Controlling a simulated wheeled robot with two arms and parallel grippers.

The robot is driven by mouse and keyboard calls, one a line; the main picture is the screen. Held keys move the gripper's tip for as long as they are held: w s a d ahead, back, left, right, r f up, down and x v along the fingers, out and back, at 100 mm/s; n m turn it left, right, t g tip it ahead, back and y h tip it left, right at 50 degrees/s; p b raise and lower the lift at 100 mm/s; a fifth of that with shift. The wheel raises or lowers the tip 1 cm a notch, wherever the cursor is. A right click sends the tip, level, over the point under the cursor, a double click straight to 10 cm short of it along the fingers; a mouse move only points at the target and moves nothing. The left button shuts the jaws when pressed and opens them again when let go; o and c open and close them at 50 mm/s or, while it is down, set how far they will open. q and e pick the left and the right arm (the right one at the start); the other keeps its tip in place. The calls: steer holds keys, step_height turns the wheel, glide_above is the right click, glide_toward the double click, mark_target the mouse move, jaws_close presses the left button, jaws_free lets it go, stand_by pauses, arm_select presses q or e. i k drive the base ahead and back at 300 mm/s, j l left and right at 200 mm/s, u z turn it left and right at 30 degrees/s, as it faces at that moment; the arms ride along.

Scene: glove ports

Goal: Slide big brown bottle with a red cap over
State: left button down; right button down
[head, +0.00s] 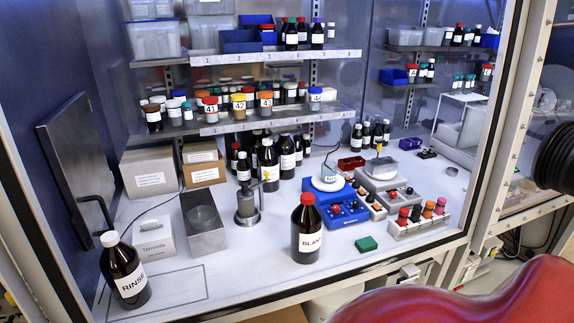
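The big brown bottle with a red cap (307,230) stands upright on the white cabinet floor, front and centre in the head view. Its white label reads "BLANK", partly turned away. Neither of my grippers shows in this view, and nothing is seen touching the bottle.
A red curved shape covers the bottom right.

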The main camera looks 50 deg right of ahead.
mark_target(306, 222)
steer(key=z, duration=0.4)
steer(key=k+z, duration=0.1)
steer(key=z, duration=0.3)
steer(key=l+z, duration=0.1)
steer(key=z, duration=0.3)
steer(key=k+z, duration=0.1)
steer(key=z, duration=0.3)
steer(key=i+j+u, duration=0.1)
steer(key=j, duration=0.25)
steer(key=i+j+u, duration=0.15)
steer(key=j, duration=0.2)
steer(key=j+u, duration=0.1)
steer(key=j, duration=0.25)
